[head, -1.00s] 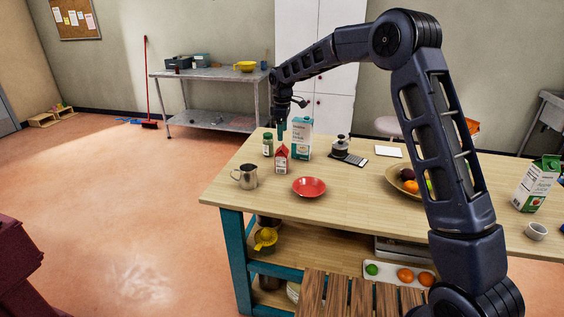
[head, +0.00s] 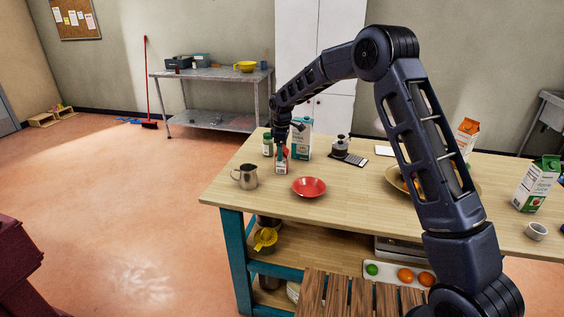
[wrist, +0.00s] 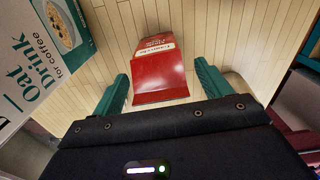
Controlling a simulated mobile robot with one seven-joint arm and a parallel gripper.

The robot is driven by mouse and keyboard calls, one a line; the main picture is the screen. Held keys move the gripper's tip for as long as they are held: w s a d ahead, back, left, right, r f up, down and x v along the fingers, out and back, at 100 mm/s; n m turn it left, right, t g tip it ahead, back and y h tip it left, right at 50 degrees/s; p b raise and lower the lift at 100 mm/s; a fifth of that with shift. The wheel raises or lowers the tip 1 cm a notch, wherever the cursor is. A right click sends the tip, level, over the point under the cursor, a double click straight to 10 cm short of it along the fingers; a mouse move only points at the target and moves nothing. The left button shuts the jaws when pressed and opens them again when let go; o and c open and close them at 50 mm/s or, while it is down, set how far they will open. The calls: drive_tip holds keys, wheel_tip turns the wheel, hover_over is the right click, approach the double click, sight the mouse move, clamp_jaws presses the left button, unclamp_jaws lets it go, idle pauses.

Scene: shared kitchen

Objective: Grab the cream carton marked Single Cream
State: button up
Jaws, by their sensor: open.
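A small red and white carton (head: 282,167) stands on the wooden table, left of centre in the head view. Its lettering is too small to read as Single Cream. In the wrist view the carton (wrist: 160,68) shows its red top between my fingers. My gripper (head: 282,151) is open, with its green fingers (wrist: 162,88) to the left and right of the carton and gaps visible at both sides. My gripper partly hides the carton's top in the head view.
An oat drink carton (head: 303,137) stands close behind; it also shows at left in the wrist view (wrist: 32,62). A green-lidded jar (head: 267,146), a steel jug (head: 245,177) and a red bowl (head: 309,187) stand nearby. The table's front left is clear.

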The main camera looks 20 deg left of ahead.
drive_tip(key=c, duration=1.6)
drive_tip(key=shift+r, duration=0.15)
drive_tip(key=shift+c, duration=0.2)
